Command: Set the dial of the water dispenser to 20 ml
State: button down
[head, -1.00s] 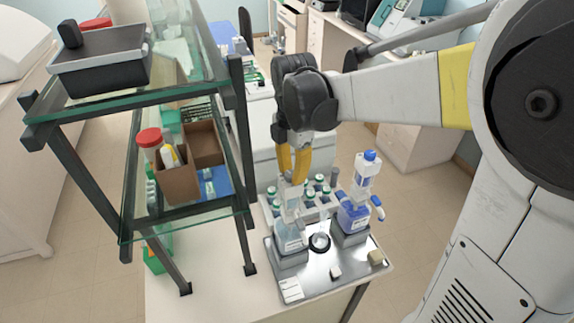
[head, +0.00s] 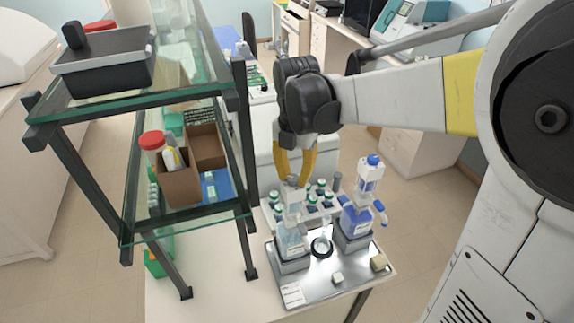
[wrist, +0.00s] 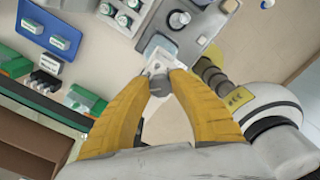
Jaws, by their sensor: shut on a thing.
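The water dispenser (head: 291,240) is the clear bottle with a pale pump head at the left of the metal tray. My gripper (head: 294,180) points down at its top, with its yellow fingers on either side of the head. In the wrist view, the fingertips close around a small grey dial (wrist: 159,87) on the white dispenser head (wrist: 158,63). The fingers cover part of the dial, and its scale is too small to read.
A second dispenser with blue liquid (head: 354,219) stands close on the right on the metal tray (head: 318,284). Several green-capped bottles (head: 322,187) stand behind. A glass shelf rack (head: 240,130) with a cardboard box (head: 180,187) rises close on the left.

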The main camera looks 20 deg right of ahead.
aim_at(294, 176)
jog(key=c, duration=1.1)
grip_release()
jog(key=shift+c, duration=0.2)
notch_tip(294, 176, up, 12)
